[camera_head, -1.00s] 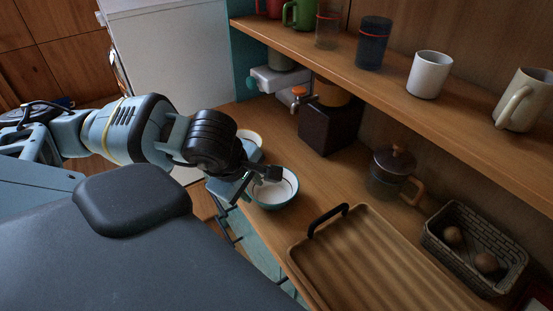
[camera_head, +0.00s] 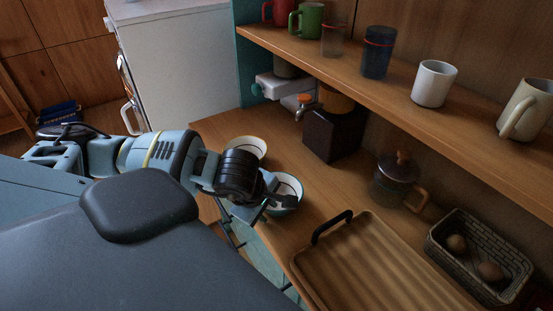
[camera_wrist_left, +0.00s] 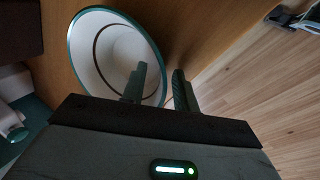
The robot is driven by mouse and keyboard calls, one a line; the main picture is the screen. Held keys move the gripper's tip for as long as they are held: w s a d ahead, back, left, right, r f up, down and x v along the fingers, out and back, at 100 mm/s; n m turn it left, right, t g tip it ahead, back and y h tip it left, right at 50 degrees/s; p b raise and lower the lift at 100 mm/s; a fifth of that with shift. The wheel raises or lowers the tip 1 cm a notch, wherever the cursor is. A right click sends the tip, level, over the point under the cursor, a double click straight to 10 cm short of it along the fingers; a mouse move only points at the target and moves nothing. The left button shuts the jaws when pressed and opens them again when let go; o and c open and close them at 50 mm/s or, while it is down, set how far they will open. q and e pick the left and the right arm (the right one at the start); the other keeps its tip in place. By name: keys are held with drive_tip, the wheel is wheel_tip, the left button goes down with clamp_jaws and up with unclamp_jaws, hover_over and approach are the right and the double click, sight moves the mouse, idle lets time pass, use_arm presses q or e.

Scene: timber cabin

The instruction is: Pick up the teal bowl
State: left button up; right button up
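The teal bowl (camera_head: 291,187), with a white inside and a teal rim, stands upright on the wooden counter. My left gripper (camera_head: 280,201) is at its near side and hides part of it. In the left wrist view the bowl (camera_wrist_left: 104,50) fills the upper left. The two fingers of my left gripper (camera_wrist_left: 159,88) are apart there, with nothing clamped between them. One finger overlaps the inside of the bowl and the other shows outside its rim; contact cannot be told. My right gripper is not in view.
A second, cream-rimmed bowl (camera_head: 245,146) stands just behind my left wrist. A ribbed wooden tray (camera_head: 372,265) with a black handle lies to the right. A glass pot (camera_head: 393,183), a basket (camera_head: 478,256) and a dark box (camera_head: 333,136) stand further along, under a shelf (camera_head: 400,91) of mugs.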

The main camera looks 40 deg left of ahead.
use_arm(q)
drive_tip(key=shift+f, duration=0.15)
clamp_jaws()
drive_tip(key=shift+w, duration=0.1)
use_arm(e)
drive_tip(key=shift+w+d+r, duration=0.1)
